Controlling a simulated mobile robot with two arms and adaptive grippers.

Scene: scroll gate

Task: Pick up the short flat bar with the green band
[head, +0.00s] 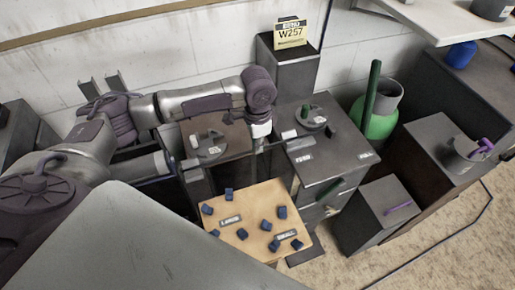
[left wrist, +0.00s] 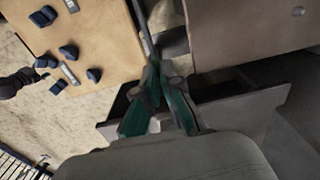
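My left gripper (head: 260,143) points down just behind the tan board, between the two round grey holders. In the left wrist view its teal fingers (left wrist: 154,68) come together at the tips; I make out no bar between them. A small green upright piece (head: 305,110) stands on the right round holder (head: 313,121). A dark green bar (head: 330,189) shows at the front of the grey cabinet (head: 330,160). Neither is clear enough to tell whether it is a short flat bar with a green band.
The tan board (head: 245,243) carries several blue blocks and small labels. The left round holder (head: 209,147) stands behind it. A green vessel (head: 377,124) with a tall green pole (head: 372,88) stands at the back right.

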